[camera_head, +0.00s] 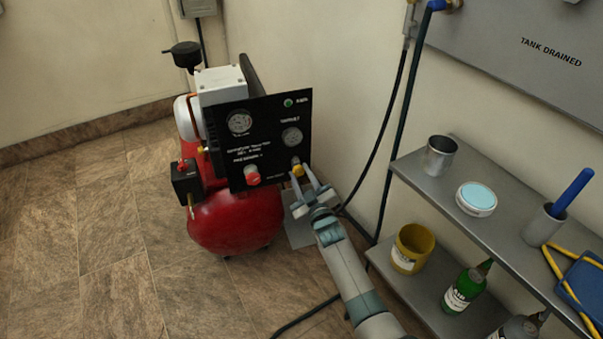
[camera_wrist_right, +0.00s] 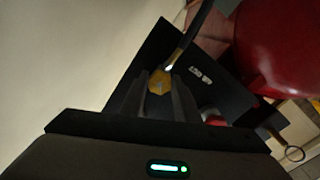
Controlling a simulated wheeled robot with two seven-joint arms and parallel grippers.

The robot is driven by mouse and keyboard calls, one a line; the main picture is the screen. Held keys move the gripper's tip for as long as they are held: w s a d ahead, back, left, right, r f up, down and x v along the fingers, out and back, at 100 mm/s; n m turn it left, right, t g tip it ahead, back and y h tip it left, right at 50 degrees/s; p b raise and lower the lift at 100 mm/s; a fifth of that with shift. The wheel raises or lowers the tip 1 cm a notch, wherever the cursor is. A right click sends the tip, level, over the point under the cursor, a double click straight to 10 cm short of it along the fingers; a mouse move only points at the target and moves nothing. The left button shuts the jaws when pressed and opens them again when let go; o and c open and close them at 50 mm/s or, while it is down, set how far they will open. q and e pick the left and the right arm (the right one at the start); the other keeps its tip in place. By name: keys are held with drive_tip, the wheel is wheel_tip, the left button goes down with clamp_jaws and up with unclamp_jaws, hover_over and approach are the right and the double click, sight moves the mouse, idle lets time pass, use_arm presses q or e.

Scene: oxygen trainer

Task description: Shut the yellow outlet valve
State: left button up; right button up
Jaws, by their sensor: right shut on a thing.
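The yellow outlet valve (camera_head: 297,170) sits low on the right of the black gauge panel (camera_head: 265,145), under the right-hand gauge. My right gripper (camera_head: 305,178) reaches the panel from the lower right, its two fingers at the valve. In the right wrist view the yellow valve (camera_wrist_right: 158,82) lies between the two dark fingers of my right gripper (camera_wrist_right: 160,97), which is shut on it. A dark hose or handle with a bright tip runs up from the valve there. The valve's exact turn is hard to read. My left gripper is not in view.
The red compressor tank (camera_head: 235,218) stands on the tiled floor behind the panel. A red knob (camera_head: 252,176) is left of the valve. A metal shelf (camera_head: 490,225) with cups, a tin and bottles stands at the right. Dark hoses hang along the wall.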

drive_tip(key=m, duration=0.2)
drive_tip(key=shift+f+m+p, duration=0.1)
drive_tip(key=shift+m+p, duration=0.2)
drive_tip(key=shift+m, duration=0.1)
drive_tip(key=m, duration=0.4)
drive_tip(key=shift+m+p, duration=0.3)
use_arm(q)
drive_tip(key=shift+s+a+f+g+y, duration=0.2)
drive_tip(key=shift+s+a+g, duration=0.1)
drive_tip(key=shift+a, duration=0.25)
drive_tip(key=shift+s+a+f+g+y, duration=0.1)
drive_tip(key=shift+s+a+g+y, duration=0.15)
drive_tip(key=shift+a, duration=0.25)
use_arm(e)
drive_tip(key=shift+m, duration=0.5)
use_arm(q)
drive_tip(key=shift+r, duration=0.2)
use_arm(e)
drive_tip(key=o, duration=1.1)
drive_tip(key=shift+c, duration=0.2)
drive_tip(key=shift+s, duration=0.1)
